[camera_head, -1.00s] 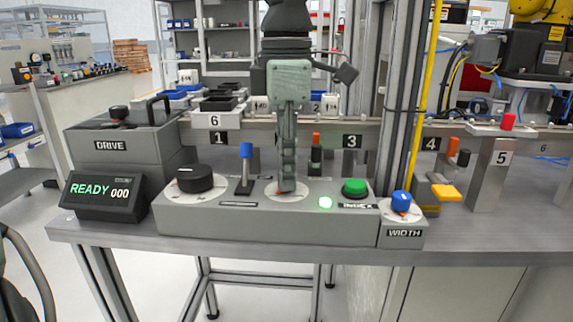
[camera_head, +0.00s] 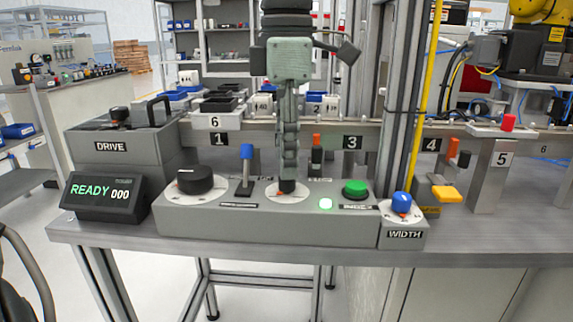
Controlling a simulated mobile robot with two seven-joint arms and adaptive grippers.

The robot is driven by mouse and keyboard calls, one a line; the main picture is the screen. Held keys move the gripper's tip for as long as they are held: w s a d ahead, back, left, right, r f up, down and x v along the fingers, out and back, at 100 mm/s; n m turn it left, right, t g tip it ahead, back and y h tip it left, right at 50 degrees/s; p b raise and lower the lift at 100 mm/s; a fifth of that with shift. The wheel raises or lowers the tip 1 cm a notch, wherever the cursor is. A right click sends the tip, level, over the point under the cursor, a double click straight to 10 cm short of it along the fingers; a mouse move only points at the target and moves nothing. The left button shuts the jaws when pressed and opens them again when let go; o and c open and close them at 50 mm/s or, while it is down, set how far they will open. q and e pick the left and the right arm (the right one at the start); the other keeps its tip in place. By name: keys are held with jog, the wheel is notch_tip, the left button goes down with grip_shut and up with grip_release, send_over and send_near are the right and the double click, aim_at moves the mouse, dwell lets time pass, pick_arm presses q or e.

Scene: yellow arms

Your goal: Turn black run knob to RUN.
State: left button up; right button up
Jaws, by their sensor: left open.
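A small black knob (camera_head: 287,187) sits on a round white dial (camera_head: 289,196) in the middle of the grey control panel (camera_head: 262,224). My left gripper (camera_head: 288,174) points straight down just above this knob, with its fingers seen edge-on. It is open, and nothing shows held in it. The gripper hides part of the knob, and the dial marks are too small to read. A larger black knob (camera_head: 194,180) sits on another white dial at the panel's left. My right gripper is not in view.
A blue-topped lever (camera_head: 246,158) stands left of the gripper. The display (camera_head: 104,196) reads READY 000. A yellow post (camera_head: 424,90) rises behind.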

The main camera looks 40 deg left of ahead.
pick_arm(q)
notch_tip(320, 180, up, 9)
jog(key=shift+r, duration=0.2)
jog(key=shift+s+f, duration=0.1)
dwell(0.5)
